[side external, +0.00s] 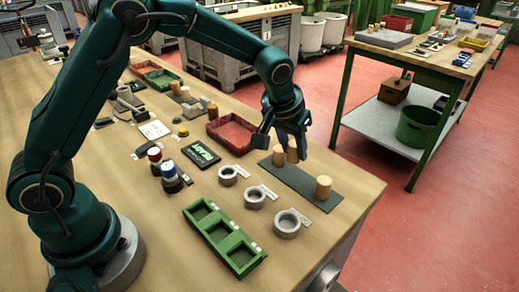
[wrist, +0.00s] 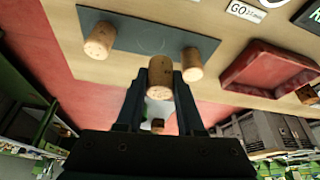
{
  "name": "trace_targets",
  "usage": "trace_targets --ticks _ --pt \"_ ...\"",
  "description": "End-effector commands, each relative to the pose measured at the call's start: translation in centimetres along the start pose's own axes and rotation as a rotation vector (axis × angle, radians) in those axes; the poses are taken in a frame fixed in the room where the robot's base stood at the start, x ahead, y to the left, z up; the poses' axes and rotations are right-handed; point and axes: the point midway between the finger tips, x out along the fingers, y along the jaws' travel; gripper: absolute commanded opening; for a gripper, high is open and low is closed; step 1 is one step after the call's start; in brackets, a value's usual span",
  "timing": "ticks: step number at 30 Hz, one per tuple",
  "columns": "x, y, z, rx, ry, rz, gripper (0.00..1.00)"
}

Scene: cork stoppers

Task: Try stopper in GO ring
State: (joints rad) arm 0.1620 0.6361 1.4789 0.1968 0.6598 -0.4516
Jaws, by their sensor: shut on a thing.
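My gripper (side external: 291,138) is shut on a cork stopper (side external: 293,156), which hangs upright between the fingertips over the grey mat. The held stopper (wrist: 160,78) also shows between the fingers in the wrist view; it appears clear of the mat. Two other stoppers stand on the mat (side external: 300,182), one close to the left of the held one (side external: 278,156) and one nearer the front (side external: 323,187). Three grey rings (side external: 228,175) (side external: 254,197) (side external: 286,224) lie in a row with small labels. The wrist view shows a GO label (wrist: 245,12); labels are unreadable in the side view.
A red tray (side external: 231,134) stands behind the rings, a dark green-lettered display (side external: 202,153) to their left. A green three-compartment tray (side external: 222,237) is in front. More stoppers (side external: 186,92) stand at the back.

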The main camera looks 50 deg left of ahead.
Motion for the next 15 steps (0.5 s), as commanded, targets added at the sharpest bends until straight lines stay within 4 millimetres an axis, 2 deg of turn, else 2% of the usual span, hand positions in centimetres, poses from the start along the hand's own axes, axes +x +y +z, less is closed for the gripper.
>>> trace_targets --ticks 1,9,15 --pt "-0.8 -1.3 -0.1 -0.01 0.002 -0.002 0.0" --pt "-4.1 -6.8 -0.5 -0.009 0.001 -0.003 0.0" --pt "-5.8 -9.5 -0.7 -0.006 0.0 -0.002 0.0"
